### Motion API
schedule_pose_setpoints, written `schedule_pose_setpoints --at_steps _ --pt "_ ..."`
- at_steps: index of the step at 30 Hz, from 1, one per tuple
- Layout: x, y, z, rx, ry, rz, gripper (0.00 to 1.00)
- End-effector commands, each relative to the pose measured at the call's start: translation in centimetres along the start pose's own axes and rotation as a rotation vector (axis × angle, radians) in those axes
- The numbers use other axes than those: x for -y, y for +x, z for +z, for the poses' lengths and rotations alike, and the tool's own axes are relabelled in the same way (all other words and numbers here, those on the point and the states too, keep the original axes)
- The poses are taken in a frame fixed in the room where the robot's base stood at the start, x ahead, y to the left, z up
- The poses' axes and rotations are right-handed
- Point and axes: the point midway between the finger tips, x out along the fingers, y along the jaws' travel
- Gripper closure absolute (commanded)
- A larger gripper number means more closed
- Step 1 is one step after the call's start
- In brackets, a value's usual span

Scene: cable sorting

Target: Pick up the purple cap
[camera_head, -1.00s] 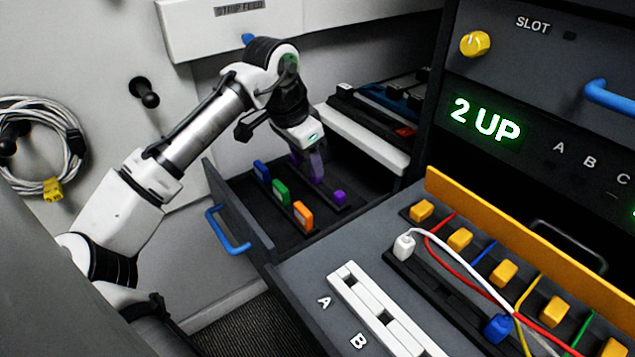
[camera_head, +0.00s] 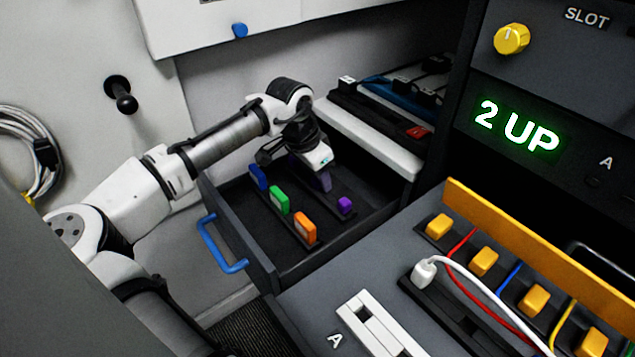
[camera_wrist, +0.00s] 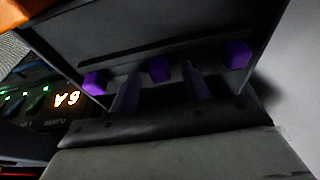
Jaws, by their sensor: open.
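Three purple caps show in a row on a dark strip in the wrist view: one at left (camera_wrist: 95,83), one in the middle (camera_wrist: 159,69), one at right (camera_wrist: 238,54). In the head view one purple cap (camera_head: 345,205) shows clearly in the open drawer (camera_head: 222,215); the others are hidden by my gripper or too dark to make out. My gripper (camera_head: 323,182) is low over the drawer, fingers pointing down and open. In the wrist view, the middle cap appears in the gap between the two fingers (camera_wrist: 161,92); I cannot tell whether they touch it.
Blue (camera_head: 258,178), green (camera_head: 279,200) and orange (camera_head: 305,228) caps stand in a row left of my gripper. The drawer walls surround them. A white-edged shelf (camera_head: 385,150) lies behind. A panel with yellow blocks and cables, including a white plug (camera_head: 424,271), is at right.

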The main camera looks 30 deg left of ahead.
Motion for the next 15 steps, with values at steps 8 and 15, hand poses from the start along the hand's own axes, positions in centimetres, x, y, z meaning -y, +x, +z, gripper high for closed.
schedule_pose_setpoints --at_steps 8,15 --pt "0.01 -0.06 -0.01 0.000 0.000 0.000 0.72" --pt "0.01 -0.07 -0.01 -0.001 0.000 0.000 1.00"
